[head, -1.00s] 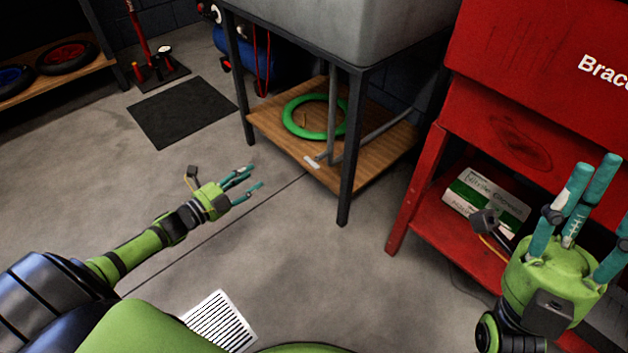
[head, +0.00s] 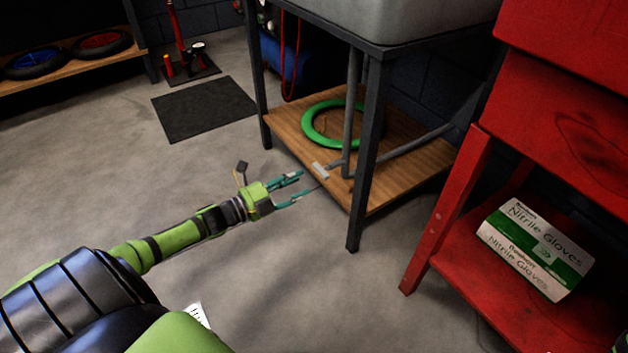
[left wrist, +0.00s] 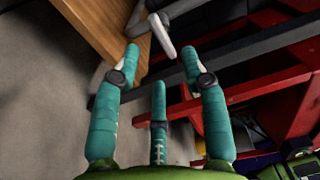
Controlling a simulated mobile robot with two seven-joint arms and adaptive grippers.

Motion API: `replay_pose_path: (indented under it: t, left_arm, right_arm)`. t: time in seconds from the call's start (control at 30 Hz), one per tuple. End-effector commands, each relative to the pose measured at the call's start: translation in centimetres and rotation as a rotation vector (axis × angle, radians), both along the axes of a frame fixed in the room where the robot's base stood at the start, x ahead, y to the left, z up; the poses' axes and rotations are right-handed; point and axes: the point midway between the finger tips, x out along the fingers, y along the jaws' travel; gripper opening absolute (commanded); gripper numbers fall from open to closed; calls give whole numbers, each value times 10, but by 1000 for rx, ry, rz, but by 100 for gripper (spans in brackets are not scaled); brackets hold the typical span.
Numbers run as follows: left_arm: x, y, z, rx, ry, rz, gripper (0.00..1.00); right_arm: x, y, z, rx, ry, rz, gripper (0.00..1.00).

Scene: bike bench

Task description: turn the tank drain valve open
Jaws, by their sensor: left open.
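The grey tank (head: 385,22) stands on a dark metal frame. Grey pipes (head: 350,110) run below it, above the wooden shelf. A small pale lever (head: 321,170), seemingly the drain valve's handle, shows at the shelf's front edge. In the left wrist view a pale lever-like piece (left wrist: 161,33) shows beyond the fingertips, near a grey pipe. My left gripper (head: 303,189) is open and empty, just in front of and below the lever, apart from it in the head view. Its open fingers also show in the left wrist view (left wrist: 158,65).
A green ring (head: 312,124) lies on the wooden shelf (head: 288,122). A dark frame leg (head: 358,200) stands right of my left gripper. A red cabinet (head: 425,225) with a glove box (head: 535,248) is at the right.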

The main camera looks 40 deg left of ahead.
Motion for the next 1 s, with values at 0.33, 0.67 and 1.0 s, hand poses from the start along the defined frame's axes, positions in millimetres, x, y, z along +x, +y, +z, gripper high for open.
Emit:
replay_pose_path:
  t: [0.33,0.67,1.0]
  left_arm:
    - [45,-19,-2,0,-3,0,44]
    - [51,-21,1,-1,0,0,44]
    - [51,-21,1,-1,-1,0,0]
  right_arm:
    - [-13,3,-14,1,-32,8,40]
    - [-14,4,-14,1,-33,9,40]
    - [-14,4,-14,2,-32,10,40]
